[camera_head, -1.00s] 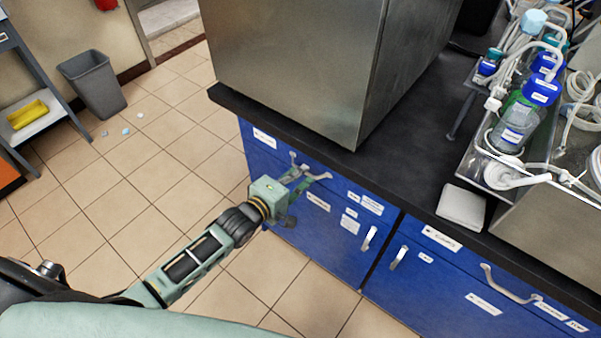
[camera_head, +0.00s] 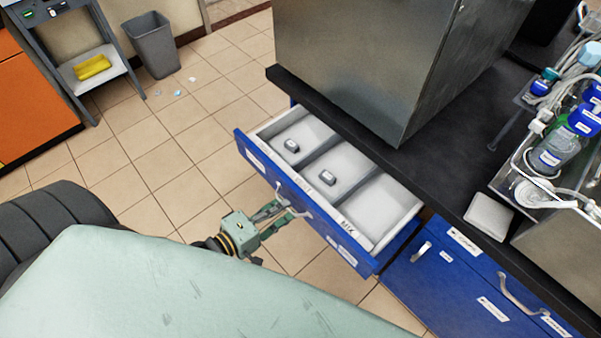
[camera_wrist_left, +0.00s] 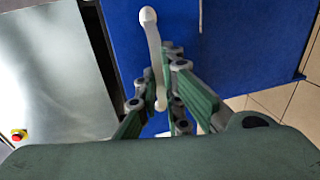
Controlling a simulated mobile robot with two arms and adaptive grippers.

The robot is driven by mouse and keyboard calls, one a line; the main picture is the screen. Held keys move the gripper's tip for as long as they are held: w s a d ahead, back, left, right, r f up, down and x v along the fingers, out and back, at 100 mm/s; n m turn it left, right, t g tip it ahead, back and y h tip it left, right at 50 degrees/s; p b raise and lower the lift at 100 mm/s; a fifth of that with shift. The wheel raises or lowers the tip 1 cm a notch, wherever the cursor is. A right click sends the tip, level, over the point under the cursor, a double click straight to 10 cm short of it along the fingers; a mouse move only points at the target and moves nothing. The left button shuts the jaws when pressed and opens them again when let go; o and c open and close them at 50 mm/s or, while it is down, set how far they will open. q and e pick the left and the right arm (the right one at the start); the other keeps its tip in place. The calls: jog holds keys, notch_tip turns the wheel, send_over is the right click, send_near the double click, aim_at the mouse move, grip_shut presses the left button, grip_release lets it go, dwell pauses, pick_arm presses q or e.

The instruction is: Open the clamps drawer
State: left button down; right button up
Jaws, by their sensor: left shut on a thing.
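The blue-fronted drawer (camera_head: 262,172) stands pulled well out from the cabinet in the head view. Its white inside has three compartments. A small grey-and-white item lies in the left compartment (camera_head: 292,146) and another in the middle one (camera_head: 328,178); the right one looks empty. My left gripper (camera_head: 286,208) is shut on the drawer handle (camera_head: 297,212) at the front face. In the left wrist view the pale handle (camera_wrist_left: 152,45) runs between the green fingers (camera_wrist_left: 172,90) against the blue front. My right gripper is not in view.
A large metal box (camera_head: 365,60) stands on the black counter (camera_head: 450,150) above the drawer. A closed blue cabinet front (camera_head: 450,290) is to the right. A grey bin (camera_head: 152,45) and a shelf with a yellow item (camera_head: 92,67) stand at the back left. Tiled floor between is mostly free.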

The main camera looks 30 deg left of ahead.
pick_arm(q)
jog(key=f+p+v, duration=0.1)
jog(key=f+v, duration=0.1)
jog(key=v, duration=0.8)
jog(key=shift+s+a, duration=0.2)
jog(key=shift+s, duration=0.25)
jog(key=shift+r, duration=0.15)
jog(key=c, duration=1.9)
grip_release()
jog(key=v, duration=1.2)
